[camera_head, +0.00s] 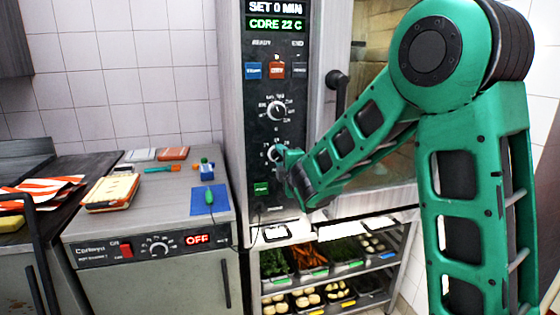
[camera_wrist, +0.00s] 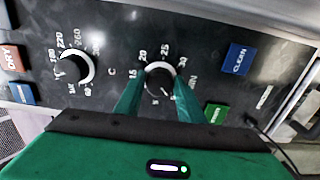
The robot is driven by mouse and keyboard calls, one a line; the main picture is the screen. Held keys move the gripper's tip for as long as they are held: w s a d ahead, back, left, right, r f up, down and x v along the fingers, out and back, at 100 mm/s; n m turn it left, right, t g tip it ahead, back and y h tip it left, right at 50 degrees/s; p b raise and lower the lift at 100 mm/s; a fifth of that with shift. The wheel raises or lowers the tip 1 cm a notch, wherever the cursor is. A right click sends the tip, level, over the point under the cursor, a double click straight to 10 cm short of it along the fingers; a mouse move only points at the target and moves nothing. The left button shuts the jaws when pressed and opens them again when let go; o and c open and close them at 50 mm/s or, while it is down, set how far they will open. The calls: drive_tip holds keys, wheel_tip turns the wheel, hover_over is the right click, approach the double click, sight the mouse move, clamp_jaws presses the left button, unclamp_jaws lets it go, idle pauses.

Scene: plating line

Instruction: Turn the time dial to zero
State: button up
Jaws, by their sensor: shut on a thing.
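The time dial (camera_wrist: 160,80) is a black knob with a light ring and minute numbers on the oven's dark control panel. In the wrist view my gripper (camera_wrist: 158,92) has its two green fingers on either side of the knob, shut on it. In the head view my gripper (camera_head: 284,160) is at the lower knob, partly hiding the time dial (camera_head: 272,153).
The temperature dial (camera_head: 277,110) is above the time dial. A green button (camera_head: 261,189) sits below it. A counter unit (camera_head: 150,215) with a blue mat (camera_head: 210,200) stands to the left. A food rack (camera_head: 330,270) is below the oven.

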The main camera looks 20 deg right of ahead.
drive_tip(key=shift+a, duration=0.2)
drive_tip(key=o, duration=1)
drive_tip(key=shift+w, duration=0.15)
drive_tip(key=shift+o, duration=0.2)
drive_tip(key=shift+d, duration=0.1)
drive_tip(key=s, duration=1)
drive_tip(key=shift+s, duration=0.4)
drive_tip(key=shift+f, duration=0.1)
